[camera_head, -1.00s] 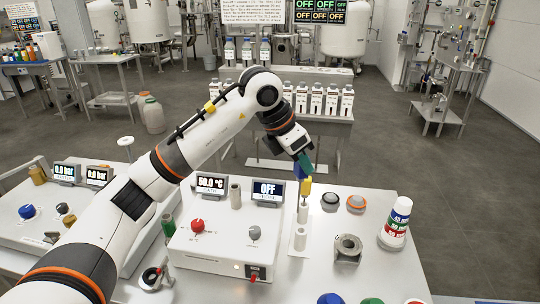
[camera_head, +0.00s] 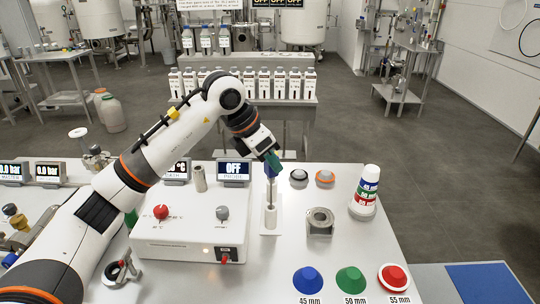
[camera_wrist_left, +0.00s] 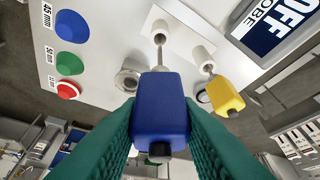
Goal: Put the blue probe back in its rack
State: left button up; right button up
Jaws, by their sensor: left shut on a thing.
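My left gripper (camera_wrist_left: 158,128) is shut on the blue probe (camera_wrist_left: 160,105), its green fingers on both sides of the handle. The probe's thin metal rod points down at the white rack (camera_head: 266,229). In the left wrist view the rod lines up with one of the rack's tubes (camera_wrist_left: 160,27); I cannot tell if its tip is inside. In the head view the blue handle (camera_head: 271,171) is partly covered by the fingers. The yellow probe (camera_wrist_left: 224,96) stands over the rack's other tube (camera_wrist_left: 202,56), and is hidden in the head view. My right gripper is not in view.
Coloured caps (camera_head: 350,280) lie at the front.

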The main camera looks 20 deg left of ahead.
aim_at(266, 171)
pick_arm(q)
jog(key=shift+f+b, duration=1.6)
jog(key=shift+f, duration=0.8)
jog(key=o, duration=1.1)
jog(key=shift+o, duration=0.2)
